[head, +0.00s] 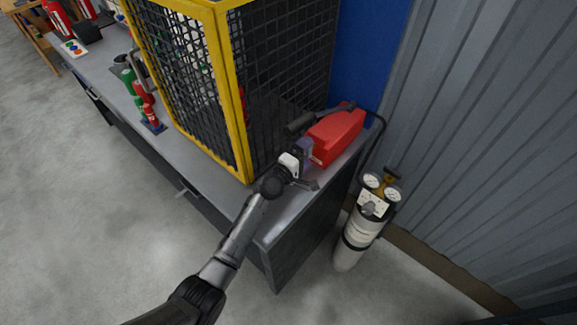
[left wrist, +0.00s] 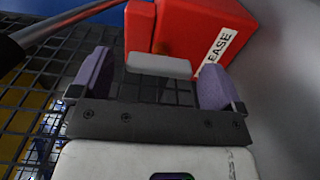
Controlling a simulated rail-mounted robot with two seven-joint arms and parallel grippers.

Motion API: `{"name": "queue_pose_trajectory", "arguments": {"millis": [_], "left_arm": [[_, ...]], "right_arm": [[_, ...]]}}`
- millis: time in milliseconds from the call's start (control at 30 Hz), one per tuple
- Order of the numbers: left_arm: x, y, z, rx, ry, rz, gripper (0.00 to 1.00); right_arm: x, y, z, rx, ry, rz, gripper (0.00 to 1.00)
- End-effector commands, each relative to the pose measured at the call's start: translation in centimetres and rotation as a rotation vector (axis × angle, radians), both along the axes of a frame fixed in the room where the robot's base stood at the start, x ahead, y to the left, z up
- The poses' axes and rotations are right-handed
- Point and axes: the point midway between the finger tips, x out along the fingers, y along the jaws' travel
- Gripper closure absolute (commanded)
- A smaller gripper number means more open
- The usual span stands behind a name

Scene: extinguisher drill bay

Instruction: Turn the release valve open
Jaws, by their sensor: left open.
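The red release box (head: 338,137) sits on the right end of the grey bench, against the blue panel. It fills the top of the left wrist view (left wrist: 205,32), with a white label partly reading "RELEASE". A lever with a dark grip (head: 300,122) reaches out to its left; its rod shows at the upper left of the wrist view (left wrist: 62,22). My left gripper (head: 304,154) is just in front of the box, its purple fingers (left wrist: 155,80) apart. A pale grey bar (left wrist: 158,65) on the box's near side appears between the fingertips; contact cannot be told. My right gripper is not in view.
A yellow-framed mesh cage (head: 222,80) stands close left of my gripper. A white cylinder with gauges (head: 358,228) stands on the floor right of the bench (head: 265,228), a dark hose above it. Green and red items stand farther left. The floor in front is clear.

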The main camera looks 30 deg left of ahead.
Motion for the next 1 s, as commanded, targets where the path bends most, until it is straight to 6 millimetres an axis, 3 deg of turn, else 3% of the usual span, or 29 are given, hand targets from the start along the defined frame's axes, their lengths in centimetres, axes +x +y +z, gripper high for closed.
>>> {"name": "queue_pose_trajectory", "arguments": {"millis": [200, 500, 700, 1000], "left_arm": [[-4.5, 1.2, 0.1, 0.002, 0.003, 0.001, 0.06], [-9.3, 2.4, 0.1, 0.000, 0.001, 0.001, 0.06], [-11.0, 2.9, 0.0, -0.001, 0.001, 0.001, 0.06], [-11.5, 3.0, 0.1, -0.001, 0.000, 0.000, 0.06]], "right_arm": [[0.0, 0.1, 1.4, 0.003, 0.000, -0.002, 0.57], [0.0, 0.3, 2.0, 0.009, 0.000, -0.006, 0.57], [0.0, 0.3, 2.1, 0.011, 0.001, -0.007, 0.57], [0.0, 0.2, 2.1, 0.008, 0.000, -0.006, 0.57]]}}
